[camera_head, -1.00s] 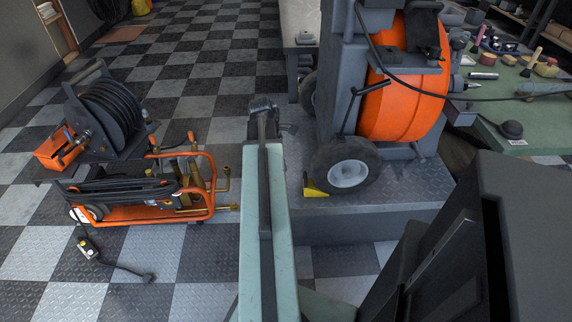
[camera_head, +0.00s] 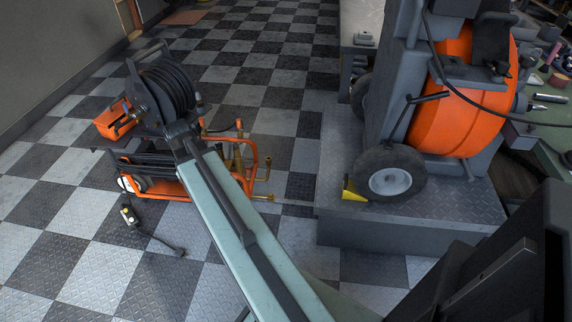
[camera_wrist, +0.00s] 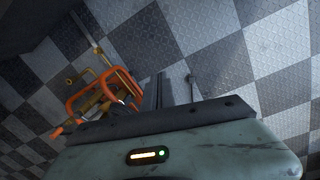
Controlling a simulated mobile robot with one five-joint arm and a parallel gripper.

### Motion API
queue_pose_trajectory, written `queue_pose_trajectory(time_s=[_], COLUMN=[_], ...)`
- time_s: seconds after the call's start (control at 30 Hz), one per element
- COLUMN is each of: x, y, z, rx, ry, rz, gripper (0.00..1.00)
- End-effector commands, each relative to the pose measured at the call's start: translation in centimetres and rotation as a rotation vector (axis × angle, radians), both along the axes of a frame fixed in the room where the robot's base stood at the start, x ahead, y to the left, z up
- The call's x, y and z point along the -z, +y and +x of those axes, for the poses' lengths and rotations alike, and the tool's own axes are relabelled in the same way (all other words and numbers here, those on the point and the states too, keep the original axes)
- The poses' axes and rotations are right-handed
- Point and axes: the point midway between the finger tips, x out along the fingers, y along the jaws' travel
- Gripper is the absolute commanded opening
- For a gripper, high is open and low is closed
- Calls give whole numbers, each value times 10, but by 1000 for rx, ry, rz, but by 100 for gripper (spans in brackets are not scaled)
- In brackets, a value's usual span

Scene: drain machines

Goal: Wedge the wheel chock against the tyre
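The yellow wheel chock (camera_head: 353,190) lies on the grey metal platform (camera_head: 335,140), at the left foot of the near black tyre (camera_head: 390,174) with its pale hub. It looks close against the tyre; whether they touch I cannot tell. The tyre belongs to the machine with the orange drum (camera_head: 460,105). My gripper (camera_head: 179,130) is at the far end of my pale green arm, well left of the chock, in front of the hose reel. No chock shows at it. In the wrist view dark finger-like bars (camera_wrist: 160,88) show, but their opening is unclear.
A black hose reel (camera_head: 170,88) and an orange-framed machine (camera_head: 245,165) stand on the left floor; the frame also shows in the wrist view (camera_wrist: 85,100). A pendant with a cable (camera_head: 130,215) lies in front. Checkered floor is clear behind. A cluttered bench (camera_head: 550,125) is at right.

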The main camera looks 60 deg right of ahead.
Motion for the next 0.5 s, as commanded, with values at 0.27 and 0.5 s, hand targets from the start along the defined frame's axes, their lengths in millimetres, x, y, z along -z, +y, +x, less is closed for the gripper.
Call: queue_pose_trajectory(time_s=[0.27,0.5], x=[1,1], y=[190,236], z=[30,29], rx=[108,152], ry=[-44,-48], rz=[59,77], gripper=[0,0])
